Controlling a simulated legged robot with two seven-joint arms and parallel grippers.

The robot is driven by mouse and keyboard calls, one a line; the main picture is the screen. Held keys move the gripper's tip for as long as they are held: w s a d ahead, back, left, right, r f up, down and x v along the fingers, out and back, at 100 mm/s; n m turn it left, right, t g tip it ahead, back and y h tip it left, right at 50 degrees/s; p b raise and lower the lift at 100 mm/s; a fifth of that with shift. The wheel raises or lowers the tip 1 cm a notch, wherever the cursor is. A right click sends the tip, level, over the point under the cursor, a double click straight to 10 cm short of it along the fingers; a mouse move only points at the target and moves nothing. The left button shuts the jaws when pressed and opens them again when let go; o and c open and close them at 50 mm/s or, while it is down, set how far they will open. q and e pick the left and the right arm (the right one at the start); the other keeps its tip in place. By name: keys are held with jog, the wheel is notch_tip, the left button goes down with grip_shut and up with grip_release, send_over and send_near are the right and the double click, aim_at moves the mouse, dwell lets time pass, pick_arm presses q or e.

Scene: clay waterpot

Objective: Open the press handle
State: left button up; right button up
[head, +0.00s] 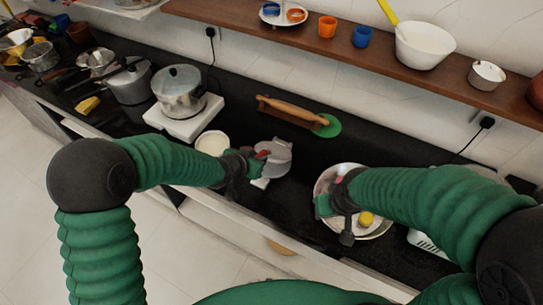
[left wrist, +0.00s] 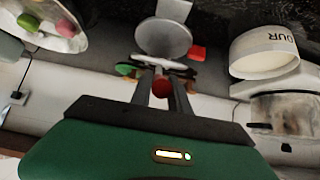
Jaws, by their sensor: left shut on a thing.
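The press (head: 275,153) is a light grey metal tool with a round plate, standing on the black counter in the middle of the head view. Its round plate also shows in the left wrist view (left wrist: 163,38). The red handle end (head: 262,154) is at my left gripper (head: 256,163). In the left wrist view the left fingers (left wrist: 160,84) are shut around the red handle knob (left wrist: 161,88). The fingers partly hide the handle and hinge. My right gripper (head: 335,213) is over a plate to the right, and its finger gap is unclear.
The plate (head: 322,182) holds a yellow item. A white flour bowl (head: 212,142) stands left of the press. A rolling pin (head: 290,110) and green disc (head: 329,127) lie behind. A steel pot (head: 180,90) sits on a white stove (head: 184,123).

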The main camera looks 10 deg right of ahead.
pick_arm(q)
jog(key=shift+w+d+r+p, duration=0.25)
jog(key=shift+r+p, duration=0.1)
jog(key=shift+r, duration=0.15)
jog(key=shift+w+d+r+p, duration=0.25)
jog(key=shift+w+r, duration=0.1)
jog(key=shift+r, duration=0.1)
jog(key=shift+w+d+r+p, duration=0.25)
jog(key=shift+w+r, duration=0.1)
jog(key=shift+r, duration=0.1)
jog(key=shift+w+d+r+p, duration=0.2)
jog(key=shift+w+r+p, duration=0.1)
jog(key=shift+r, duration=0.1)
jog(key=shift+w+d+r+p, duration=0.4)
jog(key=shift+w+d+r, duration=0.15)
jog(key=shift+w+r, duration=0.25)
